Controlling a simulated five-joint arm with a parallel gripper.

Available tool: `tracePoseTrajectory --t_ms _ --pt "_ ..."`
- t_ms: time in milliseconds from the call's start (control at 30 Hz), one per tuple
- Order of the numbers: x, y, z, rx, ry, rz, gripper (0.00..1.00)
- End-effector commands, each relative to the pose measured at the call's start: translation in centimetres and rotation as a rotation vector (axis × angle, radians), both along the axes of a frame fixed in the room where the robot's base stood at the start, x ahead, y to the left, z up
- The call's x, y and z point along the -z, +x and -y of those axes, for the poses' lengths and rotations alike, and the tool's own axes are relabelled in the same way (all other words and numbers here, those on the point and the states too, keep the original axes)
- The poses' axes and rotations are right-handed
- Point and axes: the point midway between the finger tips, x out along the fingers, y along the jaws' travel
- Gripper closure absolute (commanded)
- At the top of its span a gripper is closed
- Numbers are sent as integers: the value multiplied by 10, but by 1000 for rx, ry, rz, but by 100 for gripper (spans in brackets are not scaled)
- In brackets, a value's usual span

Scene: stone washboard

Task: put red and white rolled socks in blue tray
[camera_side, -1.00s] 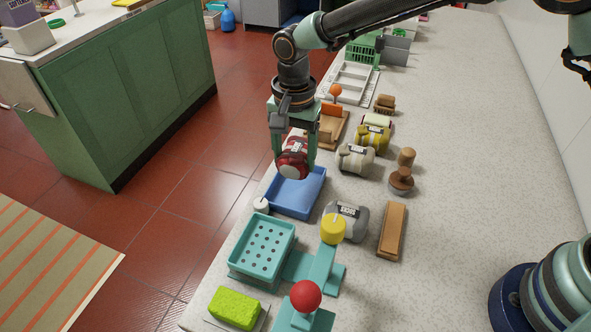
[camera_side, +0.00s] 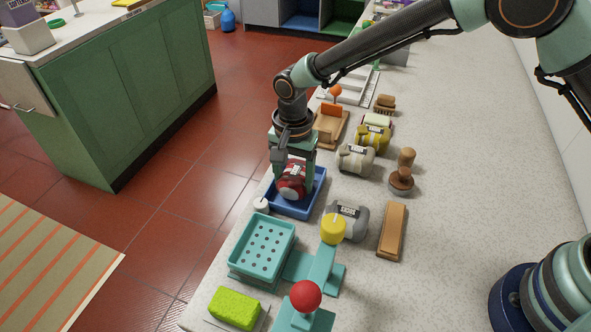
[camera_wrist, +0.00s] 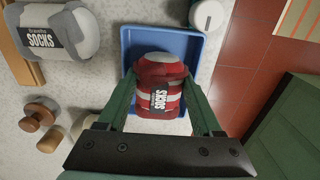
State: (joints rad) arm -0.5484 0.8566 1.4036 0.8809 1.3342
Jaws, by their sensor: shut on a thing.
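The red and white rolled socks (camera_side: 291,181) are held between the fingers of my gripper (camera_side: 294,184), which is shut on them. In the wrist view the socks (camera_wrist: 160,84) show a "SOCKS" label between the two fingers (camera_wrist: 160,102). The blue tray (camera_side: 306,211) is directly below, and the socks appear low inside its walls. Its rim also shows around them in the wrist view (camera_wrist: 165,32). I cannot tell whether the socks touch the tray floor.
Grey socks (camera_side: 349,219) lie right of the tray, with cream socks (camera_side: 356,159) and yellow socks (camera_side: 373,139) farther back. A small white round object (camera_side: 261,205) stands at the tray's left corner. A teal perforated dish (camera_side: 262,246) is nearer.

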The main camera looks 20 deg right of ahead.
Motion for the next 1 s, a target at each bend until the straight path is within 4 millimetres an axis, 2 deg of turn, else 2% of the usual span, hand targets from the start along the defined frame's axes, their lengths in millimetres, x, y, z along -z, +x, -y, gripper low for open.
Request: tracePoseTrajectory --t_ms 133,167,233,267,500,633,767,1000 --pt "0 0 0 0 1 1 73" --pt "0 0 0 0 1 1 29" --pt "0 0 0 0 0 0 3" --pt "0 0 0 0 0 0 0" --pt "0 0 0 0 -1 -1 0" --pt "-7 0 0 0 0 0 0" --pt "-24 1 0 0 1 2 0" --pt "-65 1 3 -4 1 2 0"
